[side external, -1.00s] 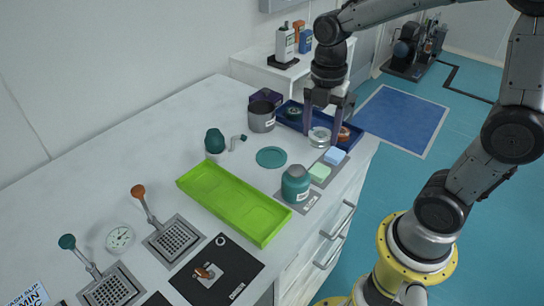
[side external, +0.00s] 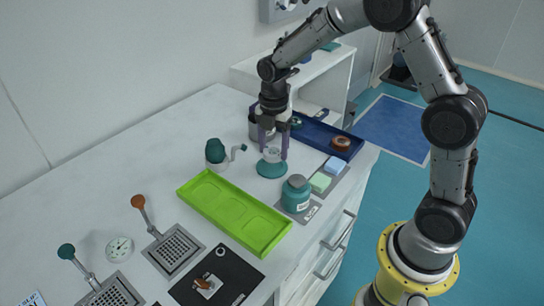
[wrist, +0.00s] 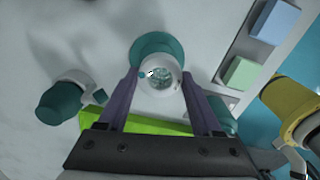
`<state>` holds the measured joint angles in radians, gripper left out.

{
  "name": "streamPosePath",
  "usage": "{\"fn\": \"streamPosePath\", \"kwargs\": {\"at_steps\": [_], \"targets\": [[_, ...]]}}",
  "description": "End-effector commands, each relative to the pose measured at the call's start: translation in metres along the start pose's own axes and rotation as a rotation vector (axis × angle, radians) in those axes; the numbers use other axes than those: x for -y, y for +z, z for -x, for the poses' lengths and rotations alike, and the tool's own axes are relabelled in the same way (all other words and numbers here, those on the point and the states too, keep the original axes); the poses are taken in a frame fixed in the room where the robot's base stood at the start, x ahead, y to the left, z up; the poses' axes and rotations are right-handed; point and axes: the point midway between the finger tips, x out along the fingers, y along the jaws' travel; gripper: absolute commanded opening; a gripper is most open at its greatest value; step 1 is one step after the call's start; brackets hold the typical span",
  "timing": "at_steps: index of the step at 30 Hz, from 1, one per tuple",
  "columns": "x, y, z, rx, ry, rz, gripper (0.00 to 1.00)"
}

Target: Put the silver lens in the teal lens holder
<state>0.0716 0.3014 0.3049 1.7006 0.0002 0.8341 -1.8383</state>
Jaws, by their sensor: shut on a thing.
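The silver lens (side external: 272,155) is between the two fingers of my gripper (side external: 273,150), which is shut on it. In the wrist view the lens (wrist: 160,80) is a pale ring with a clear, glassy middle, between the purple-grey fingertips (wrist: 160,74). The teal lens holder (side external: 271,170) is a flat round piece on the white table. It lies just below the lens, and in the wrist view the lens covers part of the holder (wrist: 150,47). I cannot tell whether the lens touches it.
A teal-topped part with a crank (side external: 216,152) stands left of the holder, and a grey pot (side external: 258,131) behind. A green tray (side external: 232,212) and teal jar (side external: 296,193) are in front. A blue tray (side external: 325,135) with an orange-brown ring (side external: 341,143) lies right.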

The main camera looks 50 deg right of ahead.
Motion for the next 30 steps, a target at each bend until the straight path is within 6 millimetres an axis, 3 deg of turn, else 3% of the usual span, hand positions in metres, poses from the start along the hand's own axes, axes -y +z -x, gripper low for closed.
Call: {"fn": "streamPosePath", "kwargs": {"at_steps": [10,21,22,27,30], "targets": [[-0.005,0.001,-0.036,0.000,-0.001,0.000,0.10],[-0.005,0.001,-0.040,0.000,-0.001,0.000,0.10],[-0.004,0.001,-0.040,0.000,-0.001,0.000,0.68],[-0.005,0.001,-0.040,0.000,-0.001,0.000,0.96],[-0.005,0.001,-0.040,0.000,-0.001,0.000,0.96]]}}
